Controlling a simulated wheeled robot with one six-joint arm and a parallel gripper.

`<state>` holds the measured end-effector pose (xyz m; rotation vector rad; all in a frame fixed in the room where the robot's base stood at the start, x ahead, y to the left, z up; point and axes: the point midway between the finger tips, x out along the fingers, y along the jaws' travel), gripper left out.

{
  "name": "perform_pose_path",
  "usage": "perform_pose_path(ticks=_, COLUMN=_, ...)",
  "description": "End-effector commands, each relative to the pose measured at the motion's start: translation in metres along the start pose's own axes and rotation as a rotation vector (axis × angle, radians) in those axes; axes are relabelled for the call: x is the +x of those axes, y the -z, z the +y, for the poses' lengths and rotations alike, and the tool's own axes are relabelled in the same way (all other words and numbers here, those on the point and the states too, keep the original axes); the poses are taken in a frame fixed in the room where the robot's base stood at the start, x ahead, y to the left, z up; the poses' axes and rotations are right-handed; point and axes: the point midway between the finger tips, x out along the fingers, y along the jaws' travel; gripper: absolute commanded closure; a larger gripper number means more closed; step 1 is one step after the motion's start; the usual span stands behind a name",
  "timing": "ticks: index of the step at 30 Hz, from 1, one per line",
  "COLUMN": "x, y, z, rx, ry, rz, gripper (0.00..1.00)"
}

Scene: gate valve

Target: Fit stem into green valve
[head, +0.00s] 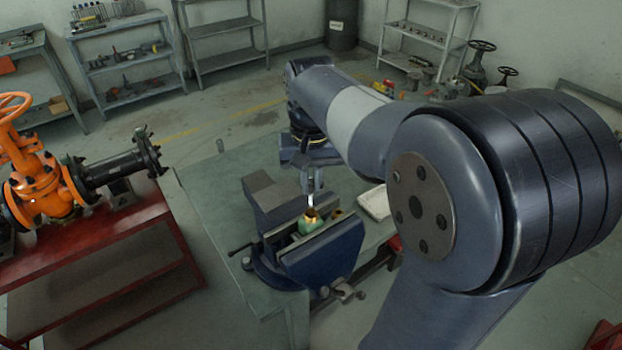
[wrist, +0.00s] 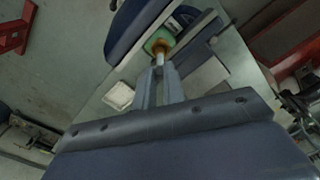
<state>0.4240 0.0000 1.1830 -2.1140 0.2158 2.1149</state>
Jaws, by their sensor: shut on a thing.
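The green valve (head: 308,225) is held between the jaws of a blue bench vise (head: 330,250), with a brass-coloured collar on top. In the wrist view the green valve (wrist: 158,36) is just beyond my fingertips. My gripper (head: 306,170) is above the vise, pointing down. It is shut on the stem (head: 310,199), a thin pale metal rod. The stem (wrist: 160,58) also shows between my fingers (wrist: 159,74) in the wrist view. Its lower end meets the brass collar in both views; how deep it sits inside I cannot tell.
The vise stands on a grey-green workbench (head: 215,185). A white tray (head: 375,203) lies right of the vise. A red stand (head: 110,255) with a large orange valve (head: 40,180) is at the left. Shelves (head: 125,60) stand along the back wall.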

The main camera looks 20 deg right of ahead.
Motion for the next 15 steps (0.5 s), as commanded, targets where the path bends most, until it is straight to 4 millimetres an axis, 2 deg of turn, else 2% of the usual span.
perform_pose_path(ticks=15, x=0.014, y=0.0, z=0.0, rx=0.0, ry=0.0, rz=0.001, gripper=1.0)
